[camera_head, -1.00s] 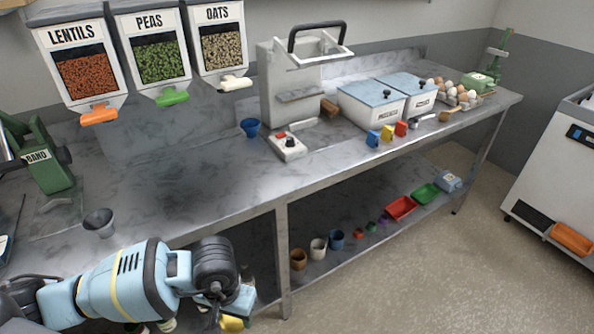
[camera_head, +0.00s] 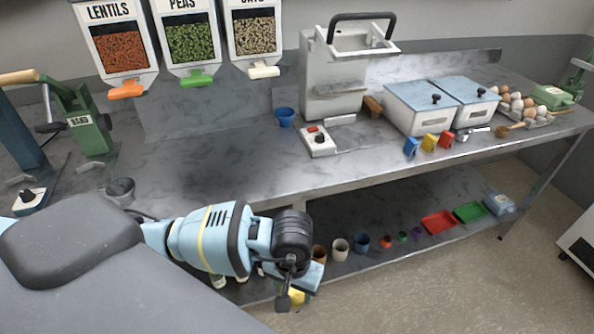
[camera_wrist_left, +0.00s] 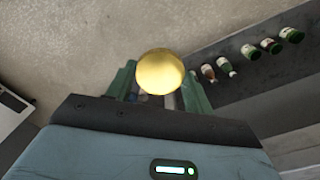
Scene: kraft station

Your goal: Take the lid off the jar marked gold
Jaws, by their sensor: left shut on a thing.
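In the head view my left gripper (camera_head: 290,290) hangs in front of the bench, at the height of the lower shelf, with a small piece of yellow showing below it. In the left wrist view the gripper's green fingers (camera_wrist_left: 160,88) are closed on the sides of a smooth round gold lid (camera_wrist_left: 160,72). The lid also shows as the yellow piece in the head view (camera_head: 297,297). Whether a jar is under the lid is hidden, and I cannot read any mark. My right gripper is not in view.
Several small jars and bottles (camera_wrist_left: 253,51) stand on the dark shelf at the right of the wrist view. Cups and coloured trays (camera_head: 438,222) line the lower shelf. The floor in front is clear.

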